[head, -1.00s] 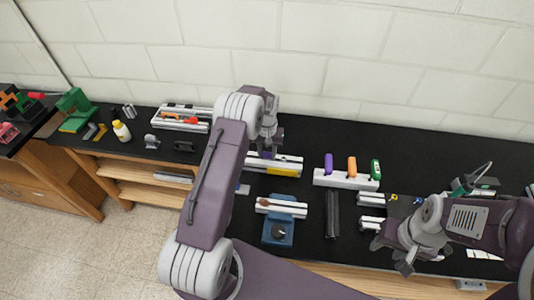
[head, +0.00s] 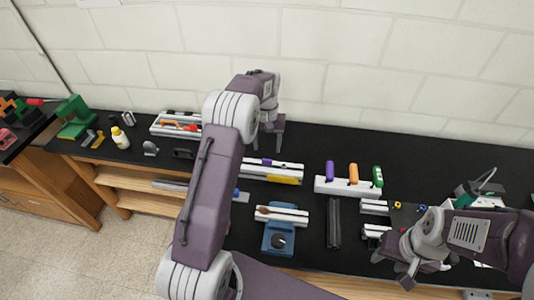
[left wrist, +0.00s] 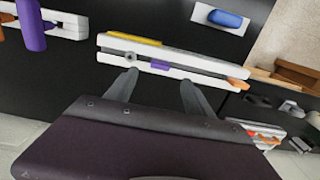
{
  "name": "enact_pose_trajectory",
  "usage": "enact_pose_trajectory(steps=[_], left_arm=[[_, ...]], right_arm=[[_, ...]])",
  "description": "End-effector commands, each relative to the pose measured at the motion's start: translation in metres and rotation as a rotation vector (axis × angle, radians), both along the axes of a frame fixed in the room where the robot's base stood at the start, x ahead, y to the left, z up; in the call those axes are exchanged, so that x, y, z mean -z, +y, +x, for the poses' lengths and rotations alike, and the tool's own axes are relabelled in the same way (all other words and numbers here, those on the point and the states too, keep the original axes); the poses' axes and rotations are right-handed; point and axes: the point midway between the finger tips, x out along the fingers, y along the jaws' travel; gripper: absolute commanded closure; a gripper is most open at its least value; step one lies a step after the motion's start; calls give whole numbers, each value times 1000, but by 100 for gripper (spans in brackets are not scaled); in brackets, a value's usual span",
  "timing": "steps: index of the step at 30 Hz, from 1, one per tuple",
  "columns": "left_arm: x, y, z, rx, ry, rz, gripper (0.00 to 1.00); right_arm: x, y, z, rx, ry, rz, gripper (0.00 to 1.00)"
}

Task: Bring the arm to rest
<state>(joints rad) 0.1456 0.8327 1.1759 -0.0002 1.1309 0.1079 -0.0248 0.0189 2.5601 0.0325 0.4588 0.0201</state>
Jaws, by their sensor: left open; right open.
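My left gripper (head: 271,128) is open and empty, raised near the back of the bench. It also shows in the left wrist view (left wrist: 160,86), its two fingers apart. Part of the bench is hidden behind my left arm.
A blue vise (head: 278,240) holds a pale extrusion near the front. A rack (head: 345,187) with purple, orange and green handles stands right of centre. A pale tray (head: 160,128) with red and orange tools lies back left. The white wall closes off the rear.

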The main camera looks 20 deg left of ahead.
Motion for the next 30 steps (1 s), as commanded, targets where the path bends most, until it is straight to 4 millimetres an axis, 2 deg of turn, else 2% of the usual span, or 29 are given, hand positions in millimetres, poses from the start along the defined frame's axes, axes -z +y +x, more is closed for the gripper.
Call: enact_pose_trajectory(steps=[20, 22, 24, 26, 30], left_arm=[[0, -1, 0, 2, 1, 0, 39], [-7, -5, 4, 12, -20, 3, 39], [-28, -13, 10, 28, -68, 8, 39], [-45, -23, -1, 48, -82, 10, 39], [-57, -49, -51, 95, -77, 4, 39]], right_arm=[[1, 0, 0, 0, 0, 0, 56], [4, 0, 0, 0, 0, 0, 56], [7, 0, 0, 0, 0, 0, 56], [12, 0, 0, 0, 0, 0, 56], [21, 0, 0, 0, 0, 0, 56]])
